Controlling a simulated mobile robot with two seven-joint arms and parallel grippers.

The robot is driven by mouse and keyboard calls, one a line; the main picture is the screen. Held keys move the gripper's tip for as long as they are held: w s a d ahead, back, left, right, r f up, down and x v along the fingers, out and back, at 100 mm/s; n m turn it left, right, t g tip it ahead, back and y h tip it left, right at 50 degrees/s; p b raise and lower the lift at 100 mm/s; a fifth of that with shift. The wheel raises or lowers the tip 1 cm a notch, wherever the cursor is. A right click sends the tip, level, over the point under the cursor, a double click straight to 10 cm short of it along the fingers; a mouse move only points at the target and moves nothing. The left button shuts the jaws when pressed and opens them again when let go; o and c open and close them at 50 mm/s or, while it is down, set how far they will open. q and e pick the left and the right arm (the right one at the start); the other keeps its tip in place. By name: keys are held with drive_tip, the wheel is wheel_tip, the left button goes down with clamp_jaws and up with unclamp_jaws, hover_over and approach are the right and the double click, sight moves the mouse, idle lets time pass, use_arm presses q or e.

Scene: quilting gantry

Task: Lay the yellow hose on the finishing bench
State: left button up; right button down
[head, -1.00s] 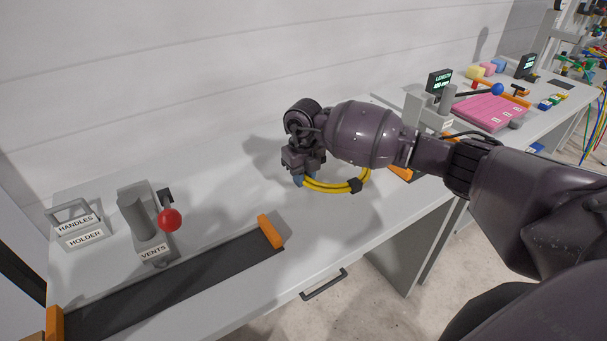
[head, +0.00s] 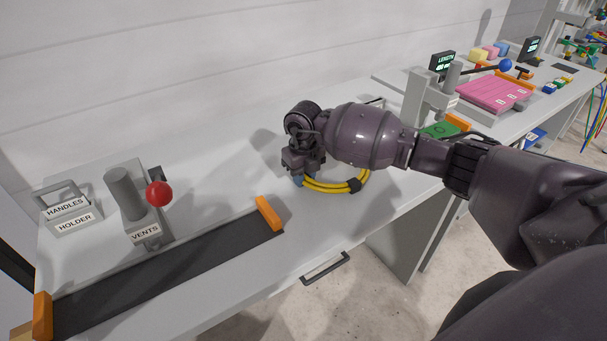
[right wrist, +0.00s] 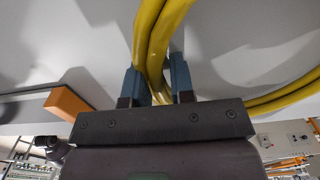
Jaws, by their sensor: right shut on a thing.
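The yellow hose (head: 325,188) is a coil with a dark clip on it, just above or touching the grey-white bench top (head: 220,185); I cannot tell which. My right gripper (head: 299,180) is shut on the coil's left side. In the right wrist view the hose (right wrist: 160,35) passes as two strands between the blue fingertips of the right gripper (right wrist: 158,82). Much of the coil's far side is hidden behind my right arm. Whether this bench is the finishing bench, I cannot tell. My left gripper is not in view.
A dark strip (head: 170,275) with orange end blocks (head: 268,213) lies left of the hose. A red-knobbed lever (head: 159,194) on the VENTS fixture and a HANDLES holder (head: 66,207) stand further left. A pink block (head: 493,92) lies at the back right.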

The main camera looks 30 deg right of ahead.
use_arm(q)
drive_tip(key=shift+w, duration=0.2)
use_arm(e)
drive_tip(key=shift+s+f, duration=0.2)
drive_tip(key=shift+f, duration=0.25)
drive_tip(key=c, duration=1.2)
unclamp_jaws()
drive_tip(key=o, duration=0.3)
drive_tip(key=shift+f, duration=0.15)
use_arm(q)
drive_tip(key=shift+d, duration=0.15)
use_arm(e)
drive_tip(key=shift+s, duration=0.1)
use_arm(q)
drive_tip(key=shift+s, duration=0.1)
use_arm(e)
drive_tip(key=shift+a, duration=0.1)
drive_tip(key=shift+r, duration=0.2)
drive_tip(key=r, duration=1)
drive_tip(key=shift+w+d+p, duration=0.3)
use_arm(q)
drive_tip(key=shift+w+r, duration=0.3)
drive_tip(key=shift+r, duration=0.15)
use_arm(e)
drive_tip(key=shift+d+r, duration=0.1)
drive_tip(key=shift+r, duration=0.7)
